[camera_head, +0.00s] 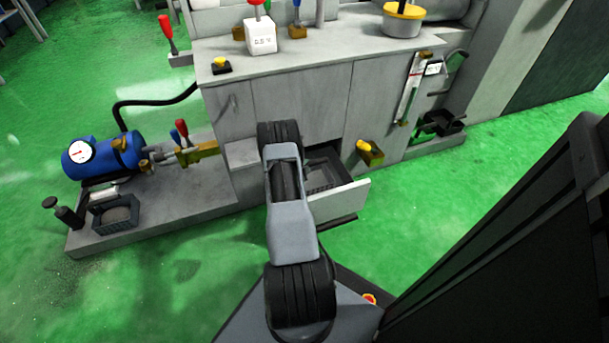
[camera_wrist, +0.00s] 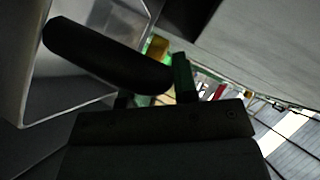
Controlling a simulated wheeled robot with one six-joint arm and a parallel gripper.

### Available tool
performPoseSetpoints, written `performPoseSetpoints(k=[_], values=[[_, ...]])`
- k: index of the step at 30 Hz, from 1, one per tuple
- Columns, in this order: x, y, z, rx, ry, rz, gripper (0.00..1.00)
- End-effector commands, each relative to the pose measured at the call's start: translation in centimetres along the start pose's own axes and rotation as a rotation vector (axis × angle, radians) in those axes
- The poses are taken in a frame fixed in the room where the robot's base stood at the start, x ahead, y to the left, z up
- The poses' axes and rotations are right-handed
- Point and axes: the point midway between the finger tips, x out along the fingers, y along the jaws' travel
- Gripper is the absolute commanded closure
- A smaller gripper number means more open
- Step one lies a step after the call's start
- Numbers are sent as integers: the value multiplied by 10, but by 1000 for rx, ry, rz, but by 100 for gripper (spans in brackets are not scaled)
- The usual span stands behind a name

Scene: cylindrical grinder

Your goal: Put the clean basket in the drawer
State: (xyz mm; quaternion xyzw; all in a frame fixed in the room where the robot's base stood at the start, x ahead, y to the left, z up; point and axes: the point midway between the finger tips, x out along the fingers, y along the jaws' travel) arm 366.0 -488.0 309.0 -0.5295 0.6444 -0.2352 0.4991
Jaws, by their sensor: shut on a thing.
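The drawer (camera_head: 345,197) stands pulled out of the grey machine front, just right of my arm in the head view. A dark basket (camera_head: 321,176) shows inside it, partly hidden by my arm. Another dark basket (camera_head: 117,214) with grey contents sits on the low platform at left; I cannot tell for sure which basket is clean. My gripper (camera_wrist: 155,82) is hidden behind my arm in the head view. In the wrist view it appears shut on the black drawer handle (camera_wrist: 100,55), beside the pale drawer panel (camera_wrist: 35,70).
A yellow-knobbed fixture (camera_head: 369,152) sticks out right of the drawer. A white box with a red knob (camera_head: 261,37) stands on top. The green floor at right is clear.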

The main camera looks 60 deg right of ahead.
Motion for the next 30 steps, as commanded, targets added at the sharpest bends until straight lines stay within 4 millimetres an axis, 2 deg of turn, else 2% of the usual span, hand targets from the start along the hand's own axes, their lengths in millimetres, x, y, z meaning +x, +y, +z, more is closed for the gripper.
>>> performPoseSetpoints(k=[8,21,22,29,30], values=[[13,27,13,1,0,-2,100],[15,32,15,1,1,-3,100],[15,31,15,1,0,-1,70],[14,31,15,1,0,0,48],[14,31,15,1,0,0,47]])
